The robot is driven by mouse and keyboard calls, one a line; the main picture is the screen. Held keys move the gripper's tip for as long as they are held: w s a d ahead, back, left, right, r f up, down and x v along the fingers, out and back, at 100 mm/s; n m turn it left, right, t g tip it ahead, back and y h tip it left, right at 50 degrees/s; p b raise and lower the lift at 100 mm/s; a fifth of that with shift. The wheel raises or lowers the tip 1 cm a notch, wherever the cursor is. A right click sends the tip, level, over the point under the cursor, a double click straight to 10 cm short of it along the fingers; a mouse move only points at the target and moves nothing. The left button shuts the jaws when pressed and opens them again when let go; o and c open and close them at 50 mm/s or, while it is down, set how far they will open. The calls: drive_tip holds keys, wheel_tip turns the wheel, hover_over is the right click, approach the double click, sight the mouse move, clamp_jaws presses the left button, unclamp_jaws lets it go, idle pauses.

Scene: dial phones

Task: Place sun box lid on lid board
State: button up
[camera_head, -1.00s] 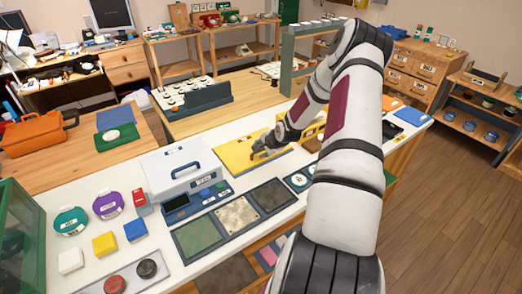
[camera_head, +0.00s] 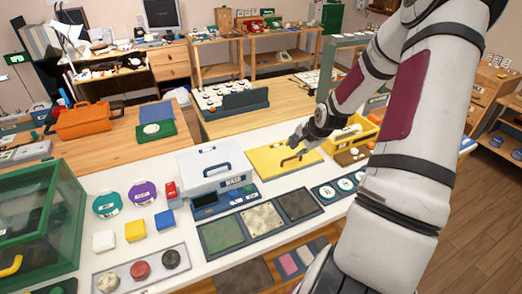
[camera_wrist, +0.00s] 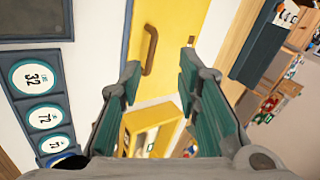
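The flat yellow sun box lid (camera_head: 266,160) with a brown bar handle (camera_head: 292,158) lies flat on the white counter area, left of the open yellow box (camera_head: 352,137). I cannot clearly tell the lid board apart beneath it. In the wrist view the lid (camera_wrist: 178,55) and its handle (camera_wrist: 150,50) lie beyond my fingertips, and the box (camera_wrist: 150,125) shows below. My gripper (camera_wrist: 160,75) is open and empty, with its fingers apart and clear of the handle. In the head view my gripper (camera_head: 298,138) is by the lid's far right part.
A white lidded case (camera_head: 212,165) stands left of the lid. Dark framed panels (camera_head: 262,218) and round numbered dials (camera_head: 327,191) lie in front. A button panel (camera_head: 230,97) stands on the wooden table behind. Little bare counter shows between them.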

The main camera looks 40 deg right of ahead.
drive_tip(key=s+a+r+n+g+h, duration=0.1)
drive_tip(key=s+a+r+n+g, duration=0.15)
drive_tip(key=a+r+n, duration=1.25)
drive_tip(key=s+a+r+n+y, duration=0.1)
drive_tip(key=s+a+r, duration=0.6)
drive_tip(key=a, duration=0.3)
drive_tip(key=s+a+r+n+t+y, duration=0.1)
drive_tip(key=s+a+r+n, duration=0.1)
drive_tip(key=s+a+r, duration=0.4)
drive_tip(key=s+a, duration=0.4)
drive_tip(key=a, duration=0.1)
drive_tip(key=shift+s+r+y, duration=0.3)
drive_tip(key=shift+r+y, duration=0.05)
drive_tip(key=shift+y, duration=0.05)
